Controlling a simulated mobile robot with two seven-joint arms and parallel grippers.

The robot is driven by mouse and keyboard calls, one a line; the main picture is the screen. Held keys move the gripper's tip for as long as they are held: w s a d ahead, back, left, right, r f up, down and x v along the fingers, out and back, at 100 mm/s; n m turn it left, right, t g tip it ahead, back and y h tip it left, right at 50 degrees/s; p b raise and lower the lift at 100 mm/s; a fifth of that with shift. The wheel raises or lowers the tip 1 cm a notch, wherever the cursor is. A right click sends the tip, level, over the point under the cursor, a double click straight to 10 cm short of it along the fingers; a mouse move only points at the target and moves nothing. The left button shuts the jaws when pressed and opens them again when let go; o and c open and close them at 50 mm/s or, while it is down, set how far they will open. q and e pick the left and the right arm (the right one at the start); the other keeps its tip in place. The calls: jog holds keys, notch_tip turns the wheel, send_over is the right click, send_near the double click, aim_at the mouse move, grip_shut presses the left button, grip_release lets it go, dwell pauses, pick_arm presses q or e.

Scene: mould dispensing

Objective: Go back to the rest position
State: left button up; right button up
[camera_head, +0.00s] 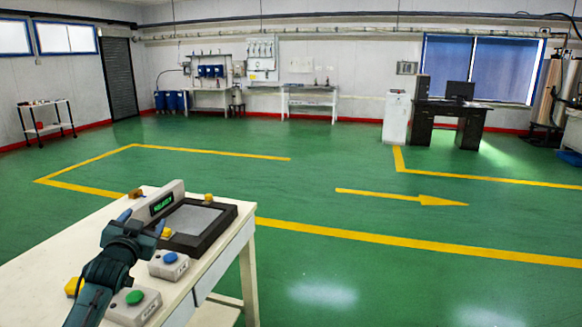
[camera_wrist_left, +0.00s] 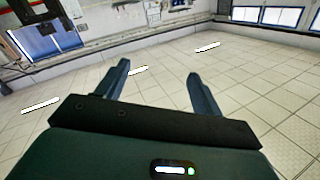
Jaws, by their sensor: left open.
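My left gripper (camera_head: 142,219) is over the left part of the white table (camera_head: 52,256) in the head view, its arm coming up from the bottom left. In the left wrist view the same gripper (camera_wrist_left: 158,70) has its two fingers apart with nothing between them, and the room's floor and walls show beyond. A dark-framed device with a grey plate (camera_head: 194,220) sits on the table behind and to the right of the gripper. A display with green text (camera_head: 162,204) stands at its left edge. My right gripper is not in view.
A blue-button box (camera_head: 168,265) and a green-button box (camera_head: 134,306) stand near the table's front edge, close to my left arm. Small yellow pieces (camera_head: 208,198) lie around the device. The green floor (camera_head: 320,210) right of the table is clear. A dark desk (camera_head: 452,114) stands far back.

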pick_arm(q)
jog(key=s+d+f+g+h, duration=0.2)
jog(key=s+d+f, duration=0.4)
jog(key=s+f, duration=0.3)
jog(key=s+d+f+g+h, duration=0.1)
jog(key=s+d+f+g, duration=0.1)
jog(key=s+d+f, duration=0.65)
jog(key=s+d+f+g, duration=0.1)
jog(key=s+d+f, duration=0.1)
jog(key=s, duration=0.5)
jog(key=s+d+f+g+h, duration=0.1)
jog(key=s+d+f, duration=0.1)
jog(key=s+f, duration=0.2)
jog(key=s+d+f+g+h, duration=0.1)
jog(key=s+d+f, duration=0.2)
jog(key=s, duration=0.8)
jog(key=shift+f, duration=0.4)
